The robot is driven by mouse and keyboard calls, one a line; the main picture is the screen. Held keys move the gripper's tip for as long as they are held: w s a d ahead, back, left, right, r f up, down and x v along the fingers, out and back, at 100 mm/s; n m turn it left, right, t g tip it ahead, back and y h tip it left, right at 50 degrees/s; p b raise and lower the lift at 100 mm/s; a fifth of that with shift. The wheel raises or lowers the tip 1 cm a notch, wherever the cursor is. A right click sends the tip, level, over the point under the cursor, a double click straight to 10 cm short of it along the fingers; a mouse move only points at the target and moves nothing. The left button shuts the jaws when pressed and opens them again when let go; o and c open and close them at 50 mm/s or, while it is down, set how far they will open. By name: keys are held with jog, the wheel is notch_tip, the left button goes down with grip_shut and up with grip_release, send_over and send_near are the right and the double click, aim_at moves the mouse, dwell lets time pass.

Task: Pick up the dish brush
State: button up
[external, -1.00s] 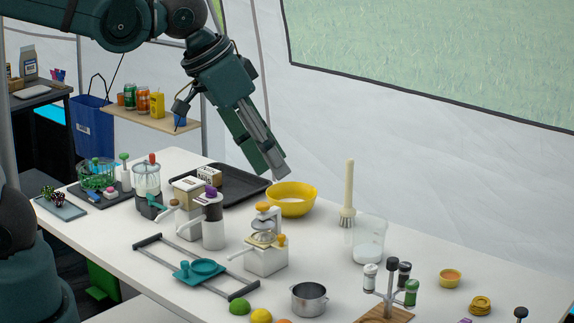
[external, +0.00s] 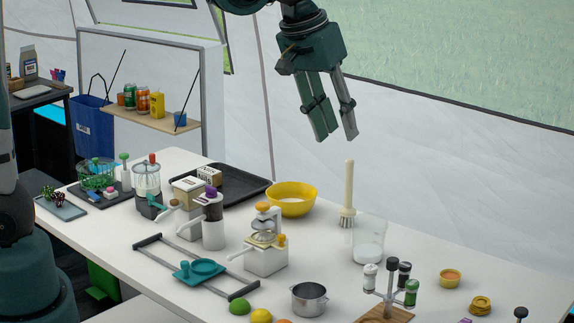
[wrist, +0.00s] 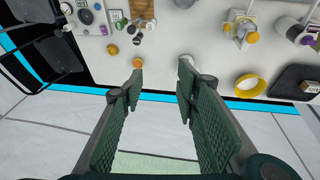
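The dish brush (external: 348,190) stands upright on the white table, cream handle up and bristles down, between the yellow bowl and the clear beaker. My gripper (external: 337,138) hangs above and slightly left of the handle top in the external view, with clear space between them. Its two green fingers are apart and empty. They also show spread in the wrist view (wrist: 161,75). I cannot make out the brush in the wrist view; the right finger may hide it.
The yellow bowl (external: 291,200) is left of the brush and the clear beaker (external: 369,245) is close at its right front. A dark tray (external: 235,183) lies farther left. The white tent wall (external: 440,165) rises behind the table. A juicer (external: 266,245) and a pot (external: 309,299) stand nearer the front.

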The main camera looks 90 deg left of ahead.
jog(key=w+a+f+n+g+p, duration=0.1)
jog(key=w+a+f+n, duration=0.15)
jog(key=a, duration=0.35)
jog(key=w+a+f+n, duration=0.1)
jog(key=w+a, duration=0.3)
jog(key=a, duration=0.2)
jog(key=n+g+p, duration=0.2)
jog(key=n+p, duration=0.1)
jog(key=n, duration=0.2)
send_over(350, 160)
jog(key=d, duration=0.8)
notch_tip(350, 160, down, 11)
jog(key=shift+n+g+h, duration=0.3)
jog(key=shift+n+h, duration=0.3)
jog(key=shift+n, duration=0.15)
jog(key=a+f, duration=0.4)
jog(key=a, duration=0.1)
jog(key=a+f, duration=0.2)
jog(key=a, duration=0.1)
jog(key=shift+f, duration=0.35)
jog(key=shift+a+f, duration=0.2)
jog(key=shift+f, duration=0.05)
jog(key=shift+f, duration=1.25)
jog(key=shift+a+f, duration=0.1)
jog(key=shift+f, duration=2.5)
